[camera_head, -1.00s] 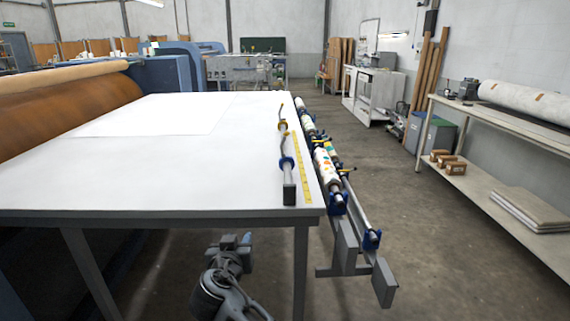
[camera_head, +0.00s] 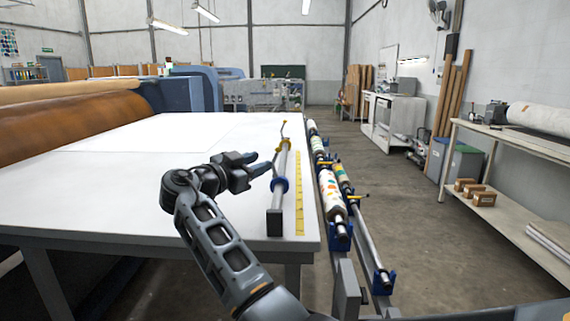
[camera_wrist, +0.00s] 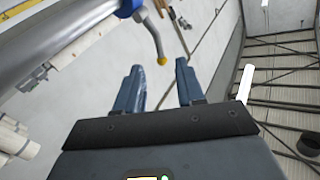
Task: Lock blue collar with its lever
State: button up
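The blue collar (camera_head: 279,185) sits around a metal bar (camera_head: 277,207) lying along the right side of the white table (camera_head: 130,203). In the wrist view the blue collar (camera_wrist: 127,8) shows at the top edge, partly cut off. A bent grey lever (camera_wrist: 154,36) with a yellow tip runs from it towards my fingertips. My gripper (camera_head: 264,163) is just left of the bar, above the table. In the wrist view my gripper (camera_wrist: 160,68) is open and empty. The lever's tip appears between the fingertips; I cannot tell whether it is beyond them.
A yellow measuring strip (camera_head: 299,190) lies right of the bar. A rack with patterned rollers (camera_head: 331,192) stands along the table's right edge. A shelf bench (camera_head: 510,140) stands at the far right, with free floor between. A brown roll (camera_head: 75,112) is at the left.

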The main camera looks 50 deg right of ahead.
aim_at(276, 155)
jog(key=shift+w+d+p, duration=0.15)
jog(key=shift+d+p, duration=0.7)
jog(key=shift+d, duration=3.05)
grip_shut()
jog(key=shift+r, duration=0.1)
